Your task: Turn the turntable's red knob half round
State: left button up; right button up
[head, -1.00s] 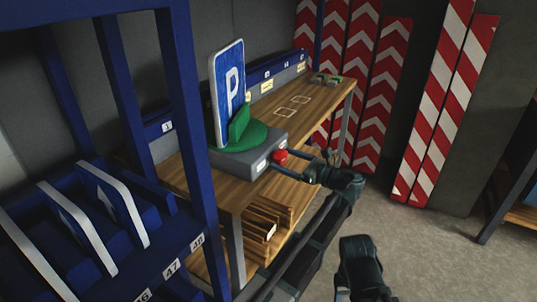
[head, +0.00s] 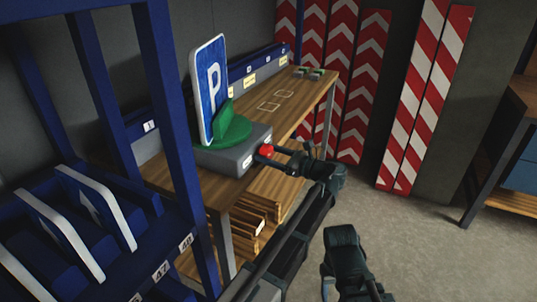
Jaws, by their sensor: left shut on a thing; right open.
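The turntable is a grey box (head: 225,158) with a green disc (head: 231,133) on top, on the wooden bench. A blue parking sign (head: 208,88) with a white P stands upright in a green holder on the disc. The red knob (head: 266,152) sticks out of the box's front face. My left gripper (head: 272,153) reaches in from the right and is shut on the knob, whose red front still shows. My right gripper (head: 330,288) is open, low in front of the bench and well away from the turntable; its fingers are mostly hidden.
A blue rack (head: 180,130) with sign panels stands close at the left. The wooden bench top (head: 290,110) is clear to the right of the turntable except for small green-and-grey items (head: 308,72) at its far end. Red-and-white striped boards (head: 425,100) lean at the back.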

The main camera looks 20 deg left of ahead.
pick_arm(q)
jog(key=shift+n, duration=0.3)
jog(key=n, duration=0.2)
jog(key=shift+n+b, duration=0.3)
jog(key=shift+n, duration=0.1)
jog(key=shift+n+y, duration=0.3)
jog(key=shift+n, duration=1.5)
jog(key=o, duration=1.4)
jog(key=shift+c, duration=0.2)
